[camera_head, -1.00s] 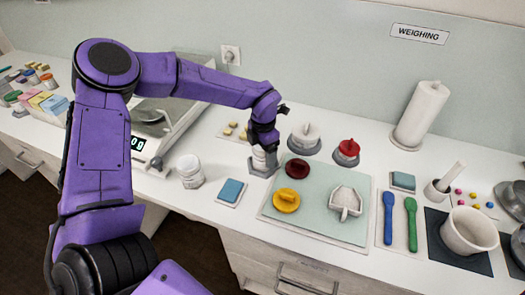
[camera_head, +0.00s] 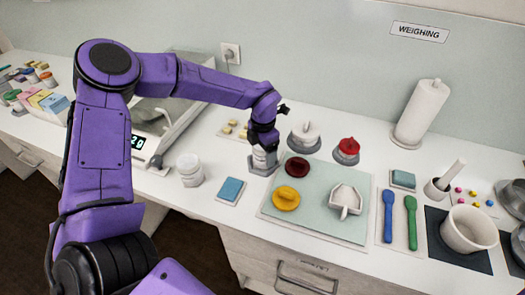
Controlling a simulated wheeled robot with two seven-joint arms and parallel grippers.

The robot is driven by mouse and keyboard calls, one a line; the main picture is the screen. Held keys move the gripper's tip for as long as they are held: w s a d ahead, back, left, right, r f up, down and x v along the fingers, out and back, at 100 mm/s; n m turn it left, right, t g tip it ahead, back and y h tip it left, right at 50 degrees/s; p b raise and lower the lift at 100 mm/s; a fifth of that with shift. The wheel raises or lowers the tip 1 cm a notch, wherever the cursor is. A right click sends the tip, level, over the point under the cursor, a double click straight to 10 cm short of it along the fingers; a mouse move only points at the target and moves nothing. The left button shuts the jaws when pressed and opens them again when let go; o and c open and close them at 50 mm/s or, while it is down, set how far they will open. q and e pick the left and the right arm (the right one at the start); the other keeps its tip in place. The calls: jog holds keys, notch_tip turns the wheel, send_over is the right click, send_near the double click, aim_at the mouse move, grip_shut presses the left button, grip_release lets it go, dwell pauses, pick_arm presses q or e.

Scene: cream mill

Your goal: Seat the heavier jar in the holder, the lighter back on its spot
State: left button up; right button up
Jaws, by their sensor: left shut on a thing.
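My left gripper (camera_head: 263,141) points down and is shut on a white jar (camera_head: 264,158). This jar is upright at a grey block-shaped holder (camera_head: 258,171) at the left edge of the pale green mat. The gripper hides its top, and I cannot tell whether its base is fully down in the holder. A second white jar (camera_head: 190,171) with a white lid stands upright on the counter, left of the holder and apart from it. Which jar is heavier does not show. My right gripper is not in view.
A balance (camera_head: 175,124) with a lit display stands behind my left arm. The green mat (camera_head: 310,222) carries a dark red lid, a yellow lid and a white scoop. Grey-based white and red knobbed pieces stand behind it.

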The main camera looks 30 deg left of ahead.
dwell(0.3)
pick_arm(q)
jog(key=o, duration=1.1)
jog(key=shift+c, duration=0.2)
jog(key=shift+r, duration=0.35)
notch_tip(320, 180, up, 10)
jog(key=b, duration=0.2)
